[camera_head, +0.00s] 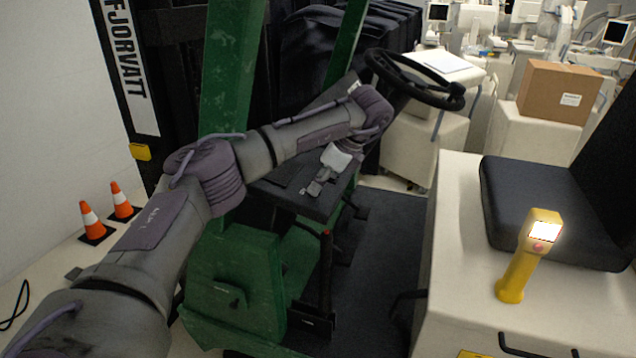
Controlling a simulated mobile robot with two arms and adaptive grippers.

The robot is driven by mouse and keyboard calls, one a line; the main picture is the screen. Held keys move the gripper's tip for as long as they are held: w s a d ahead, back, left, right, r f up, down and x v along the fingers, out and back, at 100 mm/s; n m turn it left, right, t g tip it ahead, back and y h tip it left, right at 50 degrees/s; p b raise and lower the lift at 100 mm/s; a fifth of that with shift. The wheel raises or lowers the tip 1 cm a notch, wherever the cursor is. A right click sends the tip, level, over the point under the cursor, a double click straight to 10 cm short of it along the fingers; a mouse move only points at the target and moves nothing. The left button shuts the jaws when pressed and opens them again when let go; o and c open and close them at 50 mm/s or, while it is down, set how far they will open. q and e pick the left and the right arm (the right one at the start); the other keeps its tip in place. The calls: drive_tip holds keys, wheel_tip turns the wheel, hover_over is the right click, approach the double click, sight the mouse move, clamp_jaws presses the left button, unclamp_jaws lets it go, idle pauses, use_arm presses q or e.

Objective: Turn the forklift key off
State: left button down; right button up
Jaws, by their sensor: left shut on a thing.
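The forklift has a green frame (225,90), a black steering wheel (415,80) and a dark dashboard panel (285,200) below and left of the wheel. My left arm reaches across from the lower left. My left gripper (316,188) points down at the right part of this panel, with its fingertips at the panel surface. It is shut on the forklift key, which is small and mostly hidden by the fingers. I cannot tell which way the key is turned. My right gripper is out of view.
A black seat (540,205) and a yellow handheld device (525,260) with a lit screen sit on the cream body at right. A black lever (326,270) stands below the panel. Orange cones (90,218) are at left. A cardboard box (558,92) and carts stand behind.

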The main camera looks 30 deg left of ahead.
use_arm(q)
drive_tip(key=shift+r, duration=0.1)
drive_tip(key=c, duration=1.3)
unclamp_jaws()
drive_tip(key=v, duration=1.2)
